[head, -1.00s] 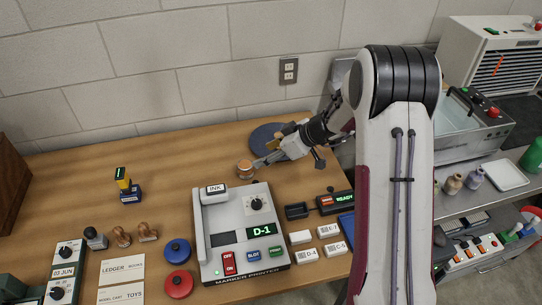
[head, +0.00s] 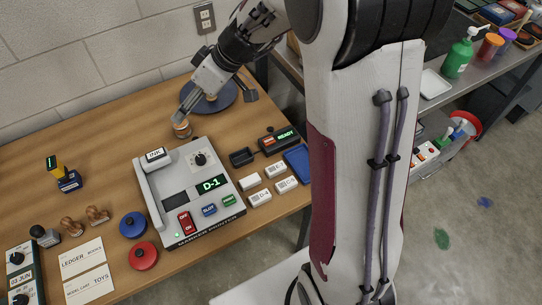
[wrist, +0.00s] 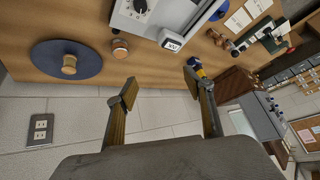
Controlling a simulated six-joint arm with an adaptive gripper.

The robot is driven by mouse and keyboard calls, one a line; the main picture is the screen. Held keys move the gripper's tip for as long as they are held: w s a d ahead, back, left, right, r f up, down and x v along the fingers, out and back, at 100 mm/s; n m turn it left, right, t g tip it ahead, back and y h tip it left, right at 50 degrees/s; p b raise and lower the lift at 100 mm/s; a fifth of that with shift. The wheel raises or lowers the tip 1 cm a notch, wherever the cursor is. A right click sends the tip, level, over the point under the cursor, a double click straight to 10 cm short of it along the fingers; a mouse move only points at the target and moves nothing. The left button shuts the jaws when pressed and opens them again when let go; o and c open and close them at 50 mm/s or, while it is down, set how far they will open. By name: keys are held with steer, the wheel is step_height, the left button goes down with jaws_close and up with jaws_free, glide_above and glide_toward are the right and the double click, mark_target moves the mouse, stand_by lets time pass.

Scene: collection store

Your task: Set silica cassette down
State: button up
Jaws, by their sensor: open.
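A small round container with an orange-brown top (head: 182,128), possibly the silica cassette, stands on the wooden table behind the marker printer; I cannot tell its identity for sure. It also shows in the wrist view (wrist: 120,48), upper left, clear of the fingers. My gripper (head: 184,112) appears just behind it in the head view. In the wrist view my gripper (wrist: 160,86) is open, with nothing between its two fingers and the wall behind them.
The marker printer (head: 178,200) sits in front of the container. A dark blue disc (head: 226,95) lies to the right, partly behind my gripper. A yellow-and-blue stamp (head: 68,181) stands left. White labelled blocks (head: 259,197) lie right. Bare table (head: 115,150) extends to the left.

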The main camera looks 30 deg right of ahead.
steer(key=s+r+m+h, duration=0.1)
steer(key=s+r+m, duration=0.1)
steer(key=s+r, duration=0.35)
steer(key=s+r+m+h, duration=0.1)
steer(key=s+r, duration=0.1)
steer(key=s, duration=0.7)
steer(key=s+d+r+m+t+h, duration=0.1)
steer(key=s+d+m+h, duration=0.3)
steer(key=s, duration=0.9)
steer(key=shift+s+d+m, duration=0.35)
steer(key=shift+d+m, duration=0.25)
steer(key=shift+d, duration=0.35)
